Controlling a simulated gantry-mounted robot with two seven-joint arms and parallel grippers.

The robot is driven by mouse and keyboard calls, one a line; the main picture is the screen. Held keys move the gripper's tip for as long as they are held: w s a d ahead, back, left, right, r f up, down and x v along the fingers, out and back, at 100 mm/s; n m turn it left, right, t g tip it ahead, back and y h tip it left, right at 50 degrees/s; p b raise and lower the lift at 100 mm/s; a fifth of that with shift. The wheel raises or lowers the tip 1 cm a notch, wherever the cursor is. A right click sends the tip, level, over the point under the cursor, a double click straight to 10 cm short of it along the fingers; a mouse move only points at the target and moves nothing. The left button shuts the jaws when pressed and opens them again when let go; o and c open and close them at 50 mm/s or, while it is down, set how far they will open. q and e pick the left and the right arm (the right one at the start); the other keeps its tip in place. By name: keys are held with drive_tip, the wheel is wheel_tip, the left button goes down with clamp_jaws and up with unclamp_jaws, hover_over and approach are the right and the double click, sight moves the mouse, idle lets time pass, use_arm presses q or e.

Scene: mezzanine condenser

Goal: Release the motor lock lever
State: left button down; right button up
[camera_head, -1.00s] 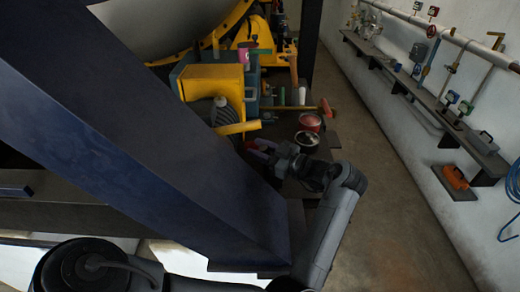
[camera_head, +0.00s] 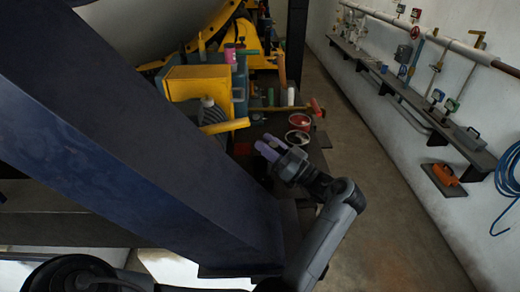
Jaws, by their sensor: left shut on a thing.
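A yellow box-shaped housing (camera_head: 193,82) stands left of centre, with a dark ribbed round part (camera_head: 212,113) at its front. A yellow bar (camera_head: 226,125) sticks out to the right below it; I cannot tell whether it is the motor lock lever. My left gripper (camera_head: 266,148) is right of and below the bar's end, above the dark bench, with purple pieces showing at its tip. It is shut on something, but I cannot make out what. A gap shows between the bar's end and the gripper. My right gripper is out of view.
A broad dark blue beam (camera_head: 120,140) crosses the left side close to me. Red tins (camera_head: 299,122), a pink cup (camera_head: 230,55) and a red-ended hammer-like tool (camera_head: 316,107) lie beyond the gripper. The floor (camera_head: 375,200) at right is clear, beside a wall shelf (camera_head: 430,115).

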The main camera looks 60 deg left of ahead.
use_arm(q)
drive_tip(key=shift+w+d+m+y, duration=0.4)
drive_tip(key=shift+w+m+y, duration=0.3)
drive_tip(key=shift+w+y, duration=0.1)
drive_tip(key=c, duration=0.8)
unclamp_jaws()
drive_tip(key=shift+c, duration=0.2)
drive_tip(key=shift+d+f+b, duration=0.1)
drive_tip(key=shift+f+b, duration=0.1)
drive_tip(key=shift+b, duration=0.1)
drive_tip(key=shift+w+d+f, duration=0.1)
drive_tip(key=shift+d+f, duration=0.05)
drive_tip(key=w+d+b, duration=0.5)
drive_tip(key=d+b, duration=0.6)
drive_tip(key=b, duration=0.4)
drive_tip(key=shift+d, duration=0.2)
